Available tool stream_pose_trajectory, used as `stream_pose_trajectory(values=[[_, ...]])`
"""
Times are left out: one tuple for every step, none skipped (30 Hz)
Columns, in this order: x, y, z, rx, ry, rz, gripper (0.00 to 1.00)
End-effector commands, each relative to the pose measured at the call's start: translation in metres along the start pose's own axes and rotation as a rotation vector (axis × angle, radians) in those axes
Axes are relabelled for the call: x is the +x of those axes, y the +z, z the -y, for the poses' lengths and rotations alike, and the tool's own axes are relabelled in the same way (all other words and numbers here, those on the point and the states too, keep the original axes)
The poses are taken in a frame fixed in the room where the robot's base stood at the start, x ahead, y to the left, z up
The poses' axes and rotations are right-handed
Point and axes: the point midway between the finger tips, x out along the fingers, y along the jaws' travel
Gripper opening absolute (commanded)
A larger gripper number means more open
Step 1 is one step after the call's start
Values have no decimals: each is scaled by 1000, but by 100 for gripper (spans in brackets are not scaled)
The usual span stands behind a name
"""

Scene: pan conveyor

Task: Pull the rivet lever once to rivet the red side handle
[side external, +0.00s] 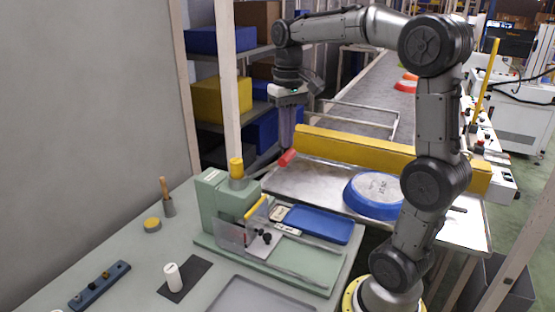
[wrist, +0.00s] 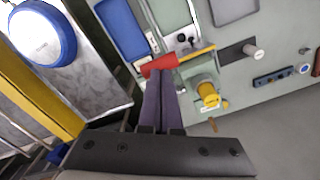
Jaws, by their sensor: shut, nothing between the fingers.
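The green rivet press (side external: 212,196) stands on the bench, with a yellow cap (side external: 236,168) on top. Its dark lever reaches toward my gripper and ends in a red grip (side external: 287,158). The red grip shows in the wrist view (wrist: 159,66) across the tips of my fingers. My gripper (side external: 286,147) points down at the grip, shut with nothing between the fingers (wrist: 159,82). The fingertips are at or very near the grip; I cannot tell whether they touch. A blue pan (side external: 362,207) lies on the metal table to the right. I cannot make out a red side handle.
A yellow barrier (side external: 350,147) runs behind the pan. A blue tray (side external: 318,224) and a clear guard (side external: 231,238) are beside the press. A white cylinder (side external: 173,277) stands on a dark pad at the bench front. Shelves with bins and a post stand behind.

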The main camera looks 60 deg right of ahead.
Motion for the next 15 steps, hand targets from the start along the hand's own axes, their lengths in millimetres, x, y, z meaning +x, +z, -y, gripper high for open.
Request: stream_pose_trajectory(values=[[0,0,0,0,0,0,0],[0,0,0,0,0,0,0],[0,0,0,0,0,0,0],[0,0,0,0,0,0,0],[0,0,0,0,0,0,0],[0,0,0,0,0,0,0],[0,0,0,0,0,0,0],[0,0,0,0,0,0,0],[0,0,0,0,0,0,0],[1,0,0,0,0,0,0],[2,0,0,0,0,0,0],[4,1,0,0,0,0,0],[5,1,-1,0,0,0,0],[7,1,-1,0,0,1,0],[9,2,-1,0,0,2,0]])
